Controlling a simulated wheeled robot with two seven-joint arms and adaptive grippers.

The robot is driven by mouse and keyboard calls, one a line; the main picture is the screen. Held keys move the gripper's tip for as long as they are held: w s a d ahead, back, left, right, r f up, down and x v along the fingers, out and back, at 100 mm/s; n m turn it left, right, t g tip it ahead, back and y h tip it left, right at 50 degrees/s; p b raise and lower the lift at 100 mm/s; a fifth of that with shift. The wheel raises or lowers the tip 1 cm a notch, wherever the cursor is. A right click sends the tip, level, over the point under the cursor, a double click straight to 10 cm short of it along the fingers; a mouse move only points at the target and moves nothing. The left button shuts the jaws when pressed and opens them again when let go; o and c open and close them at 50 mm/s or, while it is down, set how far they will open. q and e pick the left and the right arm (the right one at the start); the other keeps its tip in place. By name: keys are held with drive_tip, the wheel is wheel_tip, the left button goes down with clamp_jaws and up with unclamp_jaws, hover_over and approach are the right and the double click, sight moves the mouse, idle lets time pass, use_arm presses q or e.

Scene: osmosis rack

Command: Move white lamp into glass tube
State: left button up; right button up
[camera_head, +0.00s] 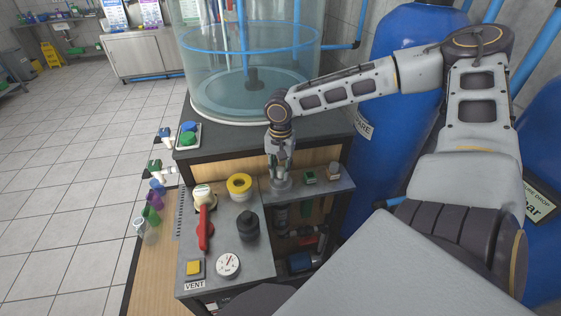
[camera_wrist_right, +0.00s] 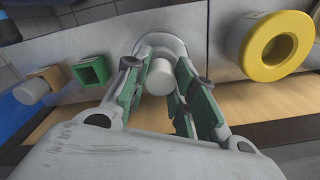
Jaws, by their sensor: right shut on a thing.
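My right gripper (camera_head: 281,160) is over the grey shelf of the rack. In the right wrist view it (camera_wrist_right: 160,95) is shut on a white cylinder, which I take to be the white lamp (camera_wrist_right: 160,76). The cylinder stands in a round pale base (camera_wrist_right: 163,43); in the head view the fingers mostly hide it. A large clear glass tube (camera_head: 210,75) with blue rings stands on the dark top behind the gripper. My left gripper is not in view.
A yellow ring (camera_head: 239,185), a red-handled valve (camera_head: 204,228), a black knob (camera_head: 249,228) and a gauge (camera_head: 228,264) sit left of the gripper. A green square socket (camera_head: 310,176) is to its right. Blue tanks (camera_head: 408,60) stand at the right.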

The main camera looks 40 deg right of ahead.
drive_tip(key=shift+f, duration=0.15)
drive_tip(key=o, duration=0.8)
drive_tip(key=shift+o, duration=0.2)
drive_tip(key=o, duration=0.4)
